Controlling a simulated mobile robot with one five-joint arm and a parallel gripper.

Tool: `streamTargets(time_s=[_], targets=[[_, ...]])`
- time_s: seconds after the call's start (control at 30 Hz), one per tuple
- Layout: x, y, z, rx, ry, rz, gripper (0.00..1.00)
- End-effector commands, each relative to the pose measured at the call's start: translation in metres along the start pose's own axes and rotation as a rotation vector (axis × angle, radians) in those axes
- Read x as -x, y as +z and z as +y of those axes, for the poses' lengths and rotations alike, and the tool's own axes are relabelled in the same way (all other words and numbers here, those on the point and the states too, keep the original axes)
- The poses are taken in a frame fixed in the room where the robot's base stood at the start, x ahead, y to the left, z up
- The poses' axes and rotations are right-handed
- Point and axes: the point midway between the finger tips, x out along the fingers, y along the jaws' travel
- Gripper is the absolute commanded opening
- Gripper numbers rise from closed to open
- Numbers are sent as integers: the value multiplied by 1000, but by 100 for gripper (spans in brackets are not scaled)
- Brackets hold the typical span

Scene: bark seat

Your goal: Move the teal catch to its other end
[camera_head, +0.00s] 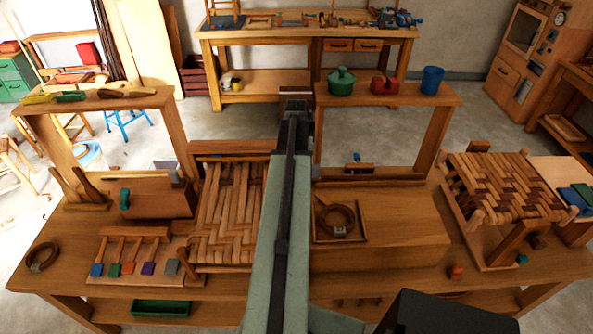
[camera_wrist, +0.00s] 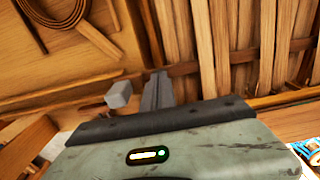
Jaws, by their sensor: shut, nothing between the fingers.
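A teal piece (camera_head: 124,199), which looks like the catch, stands upright on the front of a wooden block (camera_head: 160,200) on the left of the bench. A smaller teal piece (camera_head: 522,259) shows low by the woven stool on the right; I cannot tell which is the catch. My gripper (camera_head: 297,103) is at the far end of my arm, which reaches over the middle of the bench, well right of the left teal piece. In the wrist view my gripper (camera_wrist: 157,88) is shut and empty. No teal piece shows in that view.
A half-woven seat (camera_head: 228,215) lies left of my arm. A tray with a bark coil (camera_head: 340,222) lies to its right. A raised shelf (camera_head: 410,98) holds a green pot (camera_head: 341,82), a red item and a blue cup (camera_head: 432,80). Colour-tipped tools (camera_head: 130,268) lie front left.

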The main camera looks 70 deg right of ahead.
Motion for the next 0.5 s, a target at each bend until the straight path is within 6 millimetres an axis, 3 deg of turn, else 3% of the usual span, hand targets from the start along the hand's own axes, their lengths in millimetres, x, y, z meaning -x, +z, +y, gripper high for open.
streamTargets(time_s=[0.1,0.5], targets=[[19,3,0,0,0,0,0],[65,12,0,0,0,-1,0]])
